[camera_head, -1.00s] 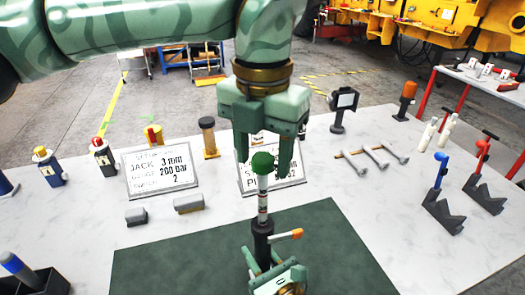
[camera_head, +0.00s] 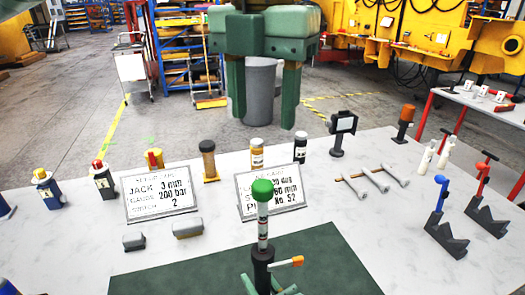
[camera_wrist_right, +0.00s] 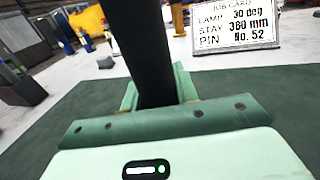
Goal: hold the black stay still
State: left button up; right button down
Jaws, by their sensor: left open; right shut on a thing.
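The black stay (camera_head: 263,262) stands upright over the green mat, with a pale rod, a green knob (camera_head: 262,189) on top and an orange-tipped lever at its side. My right gripper (camera_head: 270,289) is shut on its lower part at the bottom edge of the head view. In the right wrist view the black stay (camera_wrist_right: 148,50) rises between the jaws, tilted in the picture; its top is out of that view. My left gripper (camera_head: 264,122) is open and empty, well above the knob and apart from it.
Two printed cards, the left (camera_head: 159,192) and the right (camera_head: 272,192), stand behind the mat (camera_head: 185,272). Several bottles stand around them. Grey blocks (camera_head: 188,228) lie at left. Rods (camera_head: 370,180) and black V-shaped stands (camera_head: 446,240) are at right.

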jog(key=c, duration=1)
grip_release()
